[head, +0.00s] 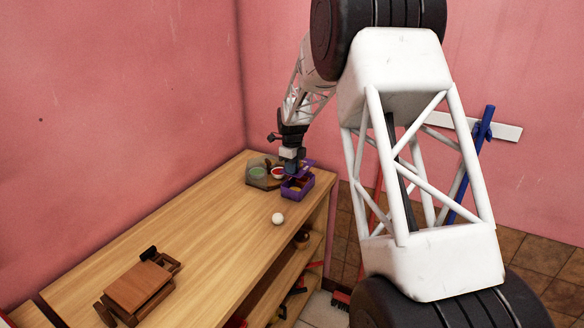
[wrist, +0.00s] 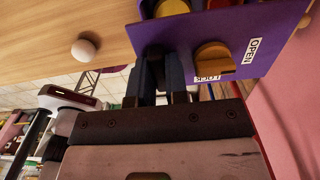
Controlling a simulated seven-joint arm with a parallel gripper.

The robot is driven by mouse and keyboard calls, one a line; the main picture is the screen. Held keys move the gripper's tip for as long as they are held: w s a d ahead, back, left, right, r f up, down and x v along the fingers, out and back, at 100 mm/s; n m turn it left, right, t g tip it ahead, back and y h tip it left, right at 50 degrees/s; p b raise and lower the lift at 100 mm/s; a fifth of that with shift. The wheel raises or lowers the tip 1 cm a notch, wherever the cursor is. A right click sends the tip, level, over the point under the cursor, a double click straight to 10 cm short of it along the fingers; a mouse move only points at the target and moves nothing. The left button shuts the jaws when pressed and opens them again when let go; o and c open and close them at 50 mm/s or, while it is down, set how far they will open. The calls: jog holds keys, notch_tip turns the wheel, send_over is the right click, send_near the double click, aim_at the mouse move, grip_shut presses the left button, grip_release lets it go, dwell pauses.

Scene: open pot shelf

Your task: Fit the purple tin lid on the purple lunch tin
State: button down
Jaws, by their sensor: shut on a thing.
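The purple lunch tin (head: 297,190) stands near the far right end of the wooden table in the head view, with something yellowish inside. The purple tin lid (wrist: 285,18) fills the upper right of the wrist view, tilted in the picture, with OPEN and LOCK labels beside a round wooden-looking part. In the head view, the lid (head: 304,163) shows as a small purple strip just above the tin. My gripper (wrist: 162,72) is shut on the lid's edge. In the head view, my gripper (head: 290,167) is over the tin. The exact gap between lid and tin is hard to tell.
A grey tray (head: 252,176) with green and red round contents sits left of the tin. A white ball (head: 278,218) lies in front; it also shows in the wrist view (wrist: 84,50). A brown wooden object (head: 138,287) is at the near left. The table's middle is clear.

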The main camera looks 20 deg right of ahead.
jog(key=shift+f, duration=0.15)
jog(key=shift+f, duration=1.7)
jog(key=shift+f, duration=1)
dwell(2.5)
jog(key=c, duration=1.1)
grip_release()
jog(key=shift+o, duration=0.2)
jog(key=shift+r, duration=0.15)
jog(key=shift+r, duration=3.35)
